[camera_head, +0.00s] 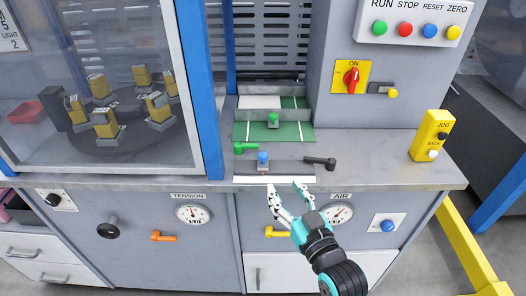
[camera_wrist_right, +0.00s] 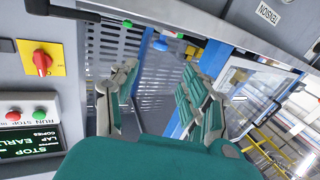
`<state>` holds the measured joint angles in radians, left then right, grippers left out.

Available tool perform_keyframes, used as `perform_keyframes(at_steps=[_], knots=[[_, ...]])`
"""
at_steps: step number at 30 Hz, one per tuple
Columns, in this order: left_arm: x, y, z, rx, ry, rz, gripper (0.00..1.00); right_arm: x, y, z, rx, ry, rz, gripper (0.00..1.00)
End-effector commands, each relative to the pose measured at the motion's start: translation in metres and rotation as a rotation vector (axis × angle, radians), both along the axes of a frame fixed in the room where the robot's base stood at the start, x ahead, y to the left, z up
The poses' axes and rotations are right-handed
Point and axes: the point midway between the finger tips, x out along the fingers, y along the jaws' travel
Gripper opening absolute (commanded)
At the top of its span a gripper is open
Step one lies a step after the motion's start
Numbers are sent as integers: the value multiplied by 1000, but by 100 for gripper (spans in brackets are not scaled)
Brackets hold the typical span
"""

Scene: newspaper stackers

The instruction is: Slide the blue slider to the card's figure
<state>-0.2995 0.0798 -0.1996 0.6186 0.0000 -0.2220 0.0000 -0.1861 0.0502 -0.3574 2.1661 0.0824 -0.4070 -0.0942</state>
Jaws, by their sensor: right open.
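The blue slider (camera_head: 263,157) is a small blue knob on a grey block, on a dark rail (camera_head: 285,166) near the counter's front edge. A white strip (camera_head: 274,179) runs along the rail's front, with a small red mark just under the slider. No card figure is readable. My right gripper (camera_head: 287,188) is open and empty, just in front of the strip, its fingers pointing toward the rail and apart from the slider. In the right wrist view my open fingers (camera_wrist_right: 158,88) frame a blue knob (camera_wrist_right: 160,44). My left gripper is out of view.
A green knob (camera_head: 273,118) stands on a green panel behind. A blue post (camera_head: 205,95) rises at left. A yellow jog box (camera_head: 430,136) stands at right, with clear counter between.

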Motion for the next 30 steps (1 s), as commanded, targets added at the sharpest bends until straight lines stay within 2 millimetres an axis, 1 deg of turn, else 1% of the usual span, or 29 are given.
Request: perform_keyframes(at_steps=[1,3,12,15,18,21,24,30], knots=[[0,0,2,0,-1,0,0,11,5,2,2,-1,0,47],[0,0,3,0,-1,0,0,26,11,3,1,-3,0,47],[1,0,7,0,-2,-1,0,86,35,2,2,-1,0,47],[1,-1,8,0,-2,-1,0,102,42,2,1,-3,0,47],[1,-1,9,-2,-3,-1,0,115,47,1,1,-2,-1,47],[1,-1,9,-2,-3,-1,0,123,51,1,0,-1,0,47],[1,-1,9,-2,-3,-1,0,127,53,1,0,-1,0,47],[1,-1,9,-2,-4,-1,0,128,53,0,1,-2,0,47]])
